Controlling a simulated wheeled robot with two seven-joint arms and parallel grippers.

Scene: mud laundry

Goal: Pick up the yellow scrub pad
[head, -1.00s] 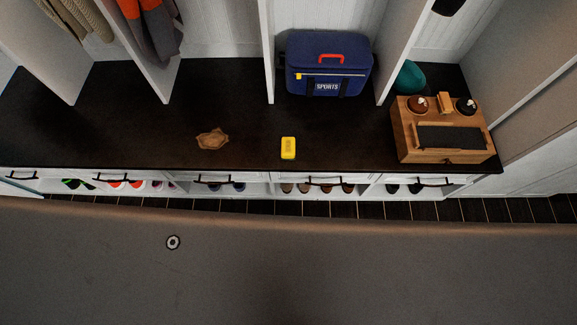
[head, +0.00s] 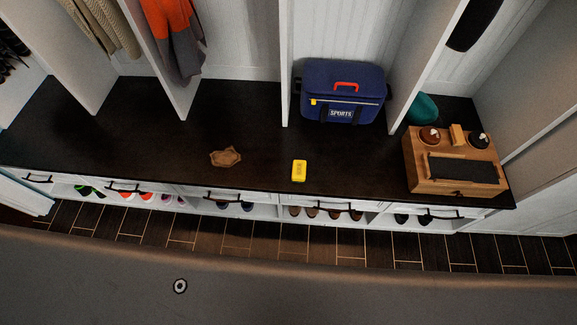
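The yellow scrub pad (head: 299,171) lies on the dark bench top (head: 150,130), close to its front edge and right of the middle of the head view. Nothing touches it. Neither of my grippers shows in this view.
A small brown leather-like piece (head: 226,157) lies left of the pad. A blue sports bag (head: 342,92) stands behind it. A wooden shoe-care box (head: 455,160) and a teal item (head: 422,107) are at the right. Shoes sit in cubbies below. White dividers rise behind the bench.

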